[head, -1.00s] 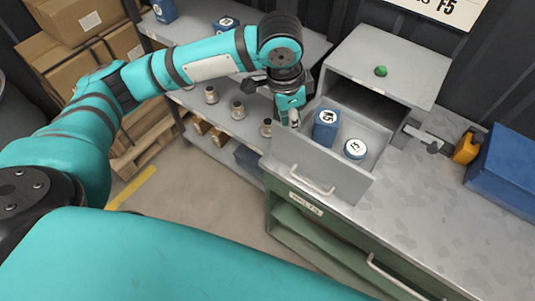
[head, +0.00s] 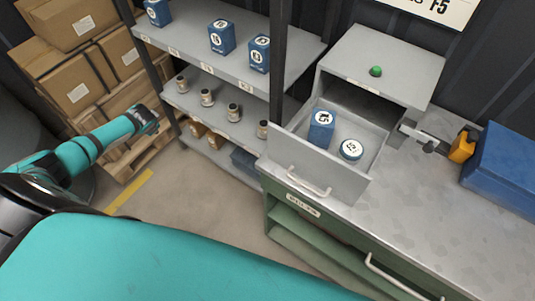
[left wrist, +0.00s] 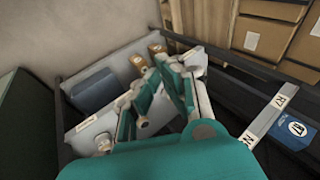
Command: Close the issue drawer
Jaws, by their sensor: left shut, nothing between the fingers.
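The issue drawer (head: 333,180) is a grey drawer with a pale handle (head: 308,182). In the head view it stands pulled out of the small grey cabinet (head: 385,62) on the bench. A tall blue container (head: 322,130) and a low round blue tin (head: 351,150) with white labels are inside it. My left gripper (left wrist: 174,82) shows in the left wrist view, shut and empty, with shelving behind it. My right gripper is in neither view.
Left of the bench stands a shelf rack (head: 205,58) with blue containers and small jars. Cartons (head: 85,65) are stacked at the far left. A green knob (head: 376,71) tops the cabinet. A blue case (head: 500,170) sits on the right of the bench.

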